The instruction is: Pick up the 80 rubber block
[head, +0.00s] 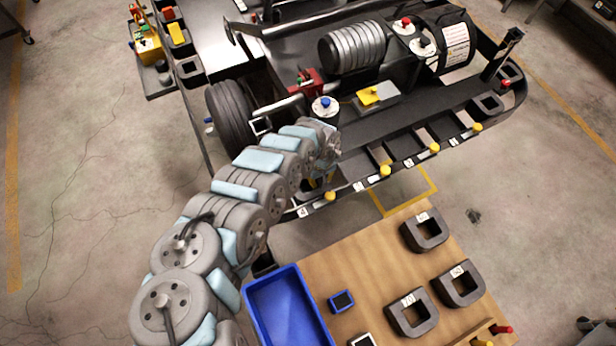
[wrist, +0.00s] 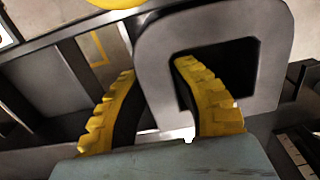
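In the wrist view a dark grey block (wrist: 210,20) with a square opening stands between and beyond my yellow fingers. Its label does not show, so I cannot tell if it is the 80 rubber block. My gripper (wrist: 157,75) straddles the block's left wall: one finger is outside it, the other in front of or inside the opening. I cannot tell whether the fingers press on the wall. In the head view my gripper (head: 318,182) is at the left end of the kart's slotted front edge, mostly hidden by my arm.
Three dark blocks (head: 423,247) with small labels lie on the wooden table (head: 375,250), beside a blue bin (head: 255,305). Another dark block (head: 487,103) is at the kart's right end. Yellow knobs (head: 386,171) line the kart's front edge.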

